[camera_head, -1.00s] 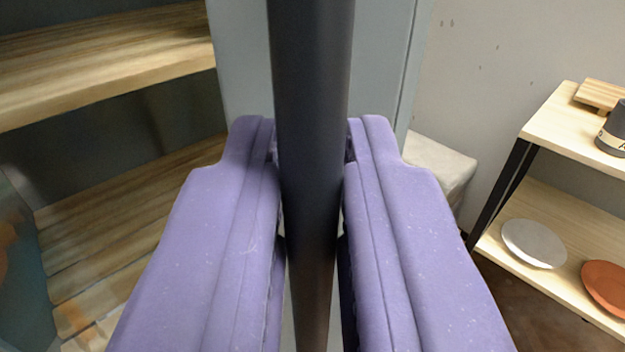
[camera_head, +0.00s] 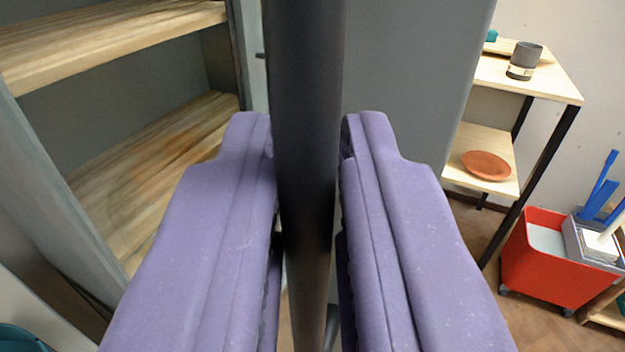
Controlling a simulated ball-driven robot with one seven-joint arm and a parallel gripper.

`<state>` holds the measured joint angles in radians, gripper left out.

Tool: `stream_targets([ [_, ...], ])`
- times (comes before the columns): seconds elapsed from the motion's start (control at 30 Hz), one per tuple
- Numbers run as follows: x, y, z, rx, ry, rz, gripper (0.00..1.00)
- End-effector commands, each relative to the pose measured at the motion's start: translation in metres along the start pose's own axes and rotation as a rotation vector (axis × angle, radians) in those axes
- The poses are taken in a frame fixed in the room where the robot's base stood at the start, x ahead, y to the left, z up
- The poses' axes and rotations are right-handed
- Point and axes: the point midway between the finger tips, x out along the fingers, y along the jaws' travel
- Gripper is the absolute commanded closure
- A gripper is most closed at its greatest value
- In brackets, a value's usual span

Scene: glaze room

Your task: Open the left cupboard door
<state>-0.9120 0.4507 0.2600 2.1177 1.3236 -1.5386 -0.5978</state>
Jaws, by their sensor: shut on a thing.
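My gripper (camera_head: 307,150) has two purple padded fingers shut around a dark upright bar handle (camera_head: 303,60). The handle crosses the view from top to bottom, and its lower end is partly hidden between the fingers. The grey cupboard door (camera_head: 415,75) stands behind the handle and to its right, swung open. To the left, the cupboard's inside shows, with an upper wooden shelf (camera_head: 95,38) and a lower wooden shelf (camera_head: 165,165). A grey cupboard side (camera_head: 45,175) borders the opening at the far left. My fingers hide part of the door.
A wooden rack with black legs (camera_head: 500,75) stands at right, holding a grey cup (camera_head: 525,58) and an orange plate (camera_head: 487,165). A red wheeled bin (camera_head: 548,262) and a blue-handled tool (camera_head: 600,195) are at the far right. Some brown floor shows between rack and gripper.

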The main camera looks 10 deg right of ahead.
Motion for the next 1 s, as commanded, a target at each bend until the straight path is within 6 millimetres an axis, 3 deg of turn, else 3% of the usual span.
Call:
stream_targets([
  [0.23,-0.019,-0.014,-0.002,0.001,0.003,-0.004,1.00],
  [0.73,-0.022,-0.017,-0.002,0.004,0.004,-0.004,1.00],
  [0.77,-0.022,-0.017,-0.002,0.004,0.004,-0.004,0.76],
  [0.8,-0.022,-0.017,-0.002,0.004,0.004,-0.004,0.71],
  [1.0,-0.022,-0.016,-0.001,0.003,0.002,-0.002,0.71],
])
